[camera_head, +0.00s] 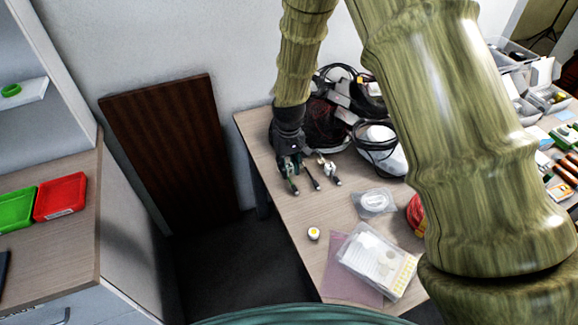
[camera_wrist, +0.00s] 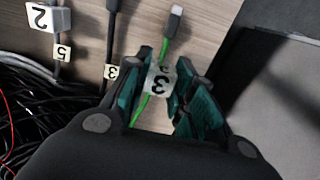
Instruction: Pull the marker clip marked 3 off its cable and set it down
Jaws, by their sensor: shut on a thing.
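In the wrist view, a white marker clip marked 3 (camera_wrist: 159,82) sits between the teal finger pads of my gripper (camera_wrist: 164,76). My gripper is shut on it. A green cable (camera_wrist: 166,50) with a metal plug end runs up to the clip and shows again below it; whether the clip still encloses the cable I cannot tell. In the head view my gripper (camera_head: 291,164) points down at the table's left part, over the cable ends, and the clip is too small to make out there.
Beside it lie a black cable (camera_wrist: 113,38) with a small 3 label and another cable with a 5 label (camera_wrist: 62,53) and a white clip marked 2 (camera_wrist: 40,17). Coiled cables (camera_head: 330,110) crowd behind. The table (camera_head: 285,215) is bare left of a round white-yellow item (camera_head: 314,233).

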